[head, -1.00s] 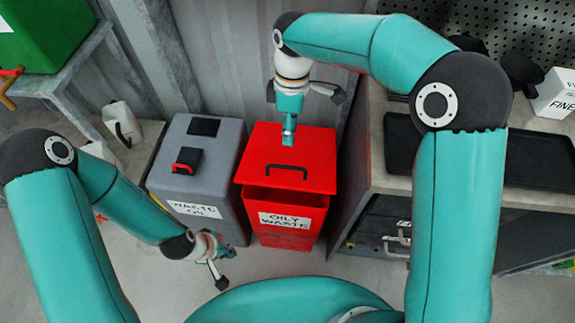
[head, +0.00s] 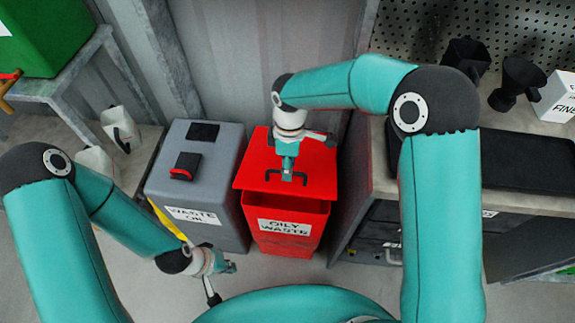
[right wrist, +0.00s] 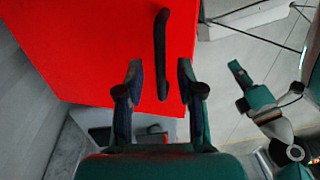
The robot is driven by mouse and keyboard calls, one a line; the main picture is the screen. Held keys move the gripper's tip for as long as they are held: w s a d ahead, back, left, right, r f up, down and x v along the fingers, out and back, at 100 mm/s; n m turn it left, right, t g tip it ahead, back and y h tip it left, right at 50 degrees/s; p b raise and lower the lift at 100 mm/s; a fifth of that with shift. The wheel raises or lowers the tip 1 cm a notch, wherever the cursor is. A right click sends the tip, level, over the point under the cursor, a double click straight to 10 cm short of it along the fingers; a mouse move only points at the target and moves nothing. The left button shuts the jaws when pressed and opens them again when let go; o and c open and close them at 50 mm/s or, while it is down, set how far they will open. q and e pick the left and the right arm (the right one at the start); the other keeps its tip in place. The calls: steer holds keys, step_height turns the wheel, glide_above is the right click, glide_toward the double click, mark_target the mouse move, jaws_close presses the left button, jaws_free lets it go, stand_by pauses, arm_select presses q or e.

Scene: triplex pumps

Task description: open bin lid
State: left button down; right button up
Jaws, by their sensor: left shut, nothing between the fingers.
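The red bin (head: 290,240) bears an "OILY WASTE" label. Its flat red lid (head: 255,178) has a black bar handle (head: 301,180), and a darker red band shows under the lid's front edge. My right gripper (head: 287,176) points down over the handle's middle and partly hides it. In the right wrist view, the right gripper (right wrist: 160,75) is open, with the lower part of the handle (right wrist: 162,50) between its fingertips; no contact is clear. My left gripper (head: 231,267) is shut and empty, low in front of the bins.
A grey "WASTE OIL" bin (head: 215,165) stands close on the left of the red bin. A workbench (head: 380,180) with a black tray (head: 525,165) stands on the right. A corrugated wall (head: 255,60) rises behind. White jugs (head: 120,128) stand at the left.

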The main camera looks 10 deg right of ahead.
steer(key=shift+f, duration=0.15)
steer(key=shift+c, duration=0.3)
jaws_close()
